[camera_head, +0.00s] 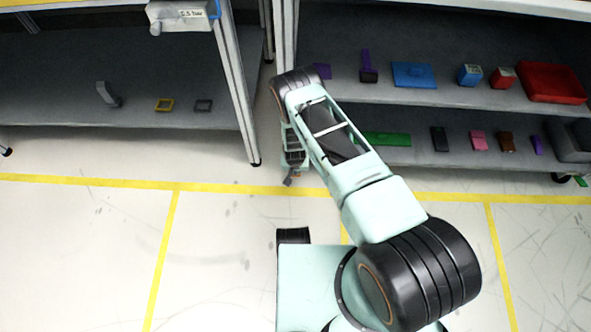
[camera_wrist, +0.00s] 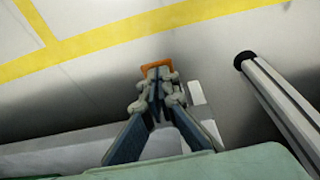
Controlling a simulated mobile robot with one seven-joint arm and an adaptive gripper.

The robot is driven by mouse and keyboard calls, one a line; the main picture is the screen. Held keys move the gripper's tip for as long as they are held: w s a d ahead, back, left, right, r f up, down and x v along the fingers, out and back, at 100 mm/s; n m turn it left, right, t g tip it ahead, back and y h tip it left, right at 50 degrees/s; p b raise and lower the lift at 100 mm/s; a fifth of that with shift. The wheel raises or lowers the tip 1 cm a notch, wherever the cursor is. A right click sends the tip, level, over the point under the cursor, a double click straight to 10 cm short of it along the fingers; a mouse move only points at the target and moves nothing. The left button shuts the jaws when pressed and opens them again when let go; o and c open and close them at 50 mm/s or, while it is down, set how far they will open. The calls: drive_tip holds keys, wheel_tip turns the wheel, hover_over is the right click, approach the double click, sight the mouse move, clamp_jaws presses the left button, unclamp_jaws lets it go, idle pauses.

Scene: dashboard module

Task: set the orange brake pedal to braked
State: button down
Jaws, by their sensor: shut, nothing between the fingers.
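The orange brake pedal (camera_wrist: 156,63) shows in the wrist view as a small orange plate just beyond my fingertips. My gripper (camera_wrist: 158,73) is shut and empty, and its tips overlap the pedal's near edge in the picture. I cannot tell whether they touch it, and they hide part of it. In the head view my gripper (camera_head: 289,181) points down near the floor, with only a speck of orange beside it. My arm hides most of the area around the pedal there. The pedal's tilt cannot be made out.
A grey metal post (camera_wrist: 285,97) with a black foot stands right of my gripper in the wrist view. The floor in front, with yellow lines, is clear.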

drive_tip(key=shift+s+f+t, duration=0.15)
drive_tip(key=shift+s+t, duration=0.05)
drive_tip(key=shift+t, duration=0.1)
drive_tip(key=shift+f, duration=0.2)
drive_tip(key=s+f+b, duration=0.1)
drive_tip(key=f+b, duration=0.1)
drive_tip(key=b, duration=0.1)
idle(0.4)
drive_tip(key=shift+r, duration=0.2)
drive_tip(key=shift+r+p, duration=0.5)
drive_tip(key=shift+r, duration=0.2)
